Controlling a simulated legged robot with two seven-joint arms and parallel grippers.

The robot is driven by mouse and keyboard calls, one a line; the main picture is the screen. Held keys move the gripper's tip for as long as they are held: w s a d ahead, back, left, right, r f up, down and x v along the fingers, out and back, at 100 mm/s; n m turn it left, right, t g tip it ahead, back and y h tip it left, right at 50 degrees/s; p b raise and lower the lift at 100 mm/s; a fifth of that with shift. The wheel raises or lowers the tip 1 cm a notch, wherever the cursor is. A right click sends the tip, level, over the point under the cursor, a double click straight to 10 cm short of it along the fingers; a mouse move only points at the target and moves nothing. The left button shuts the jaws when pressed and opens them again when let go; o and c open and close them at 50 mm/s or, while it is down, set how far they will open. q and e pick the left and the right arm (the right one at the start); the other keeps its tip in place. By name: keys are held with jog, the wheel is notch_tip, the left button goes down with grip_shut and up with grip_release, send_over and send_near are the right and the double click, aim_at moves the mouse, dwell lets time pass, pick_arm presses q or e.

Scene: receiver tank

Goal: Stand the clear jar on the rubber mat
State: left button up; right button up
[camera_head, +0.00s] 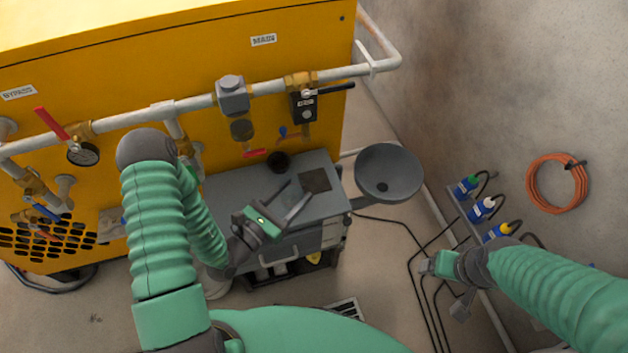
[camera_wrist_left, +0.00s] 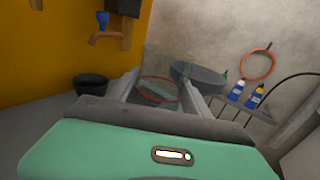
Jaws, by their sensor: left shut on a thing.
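My left gripper (camera_head: 291,198) is over the grey top of the cart, its two fingers apart around a see-through thing. In the left wrist view that thing shows as the clear jar (camera_wrist_left: 160,78), faint, with a reddish ring, between the fingers. In the head view the jar is too clear to make out. The rubber mat (camera_head: 315,180) is a dark square on the cart top, just beyond and right of the fingertips. I cannot tell whether the jar touches the cart. My right gripper (camera_head: 444,284) hangs at the right, away from the cart, its jaws unclear.
The grey cart (camera_head: 230,190) stands against the yellow tank (camera_head: 150,70) with its pipes and valves. A dark round cup (camera_head: 278,162) sits at the cart's back edge. A grey round dish (camera_head: 388,172) is at its right. Bottles (camera_head: 482,208) line the wall rack.

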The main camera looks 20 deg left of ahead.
pick_arm(q)
jog(key=x, duration=0.3)
jog(key=b+x, duration=0.1)
jog(key=x, duration=0.2)
jog(key=a+f+b+x, duration=0.1)
jog(key=x, duration=0.2)
jog(key=shift+w, duration=0.85)
jog(key=shift+w+b, duration=0.3)
jog(key=shift+w, duration=0.3)
notch_tip(320, 180, down, 4)
jog(key=shift+s+r+b, duration=0.1)
jog(key=shift+r+b, duration=0.05)
jog(key=shift+b, duration=1)
jog(key=shift+d+r, duration=0.1)
jog(key=shift+r, duration=0.05)
jog(key=o, duration=1.4)
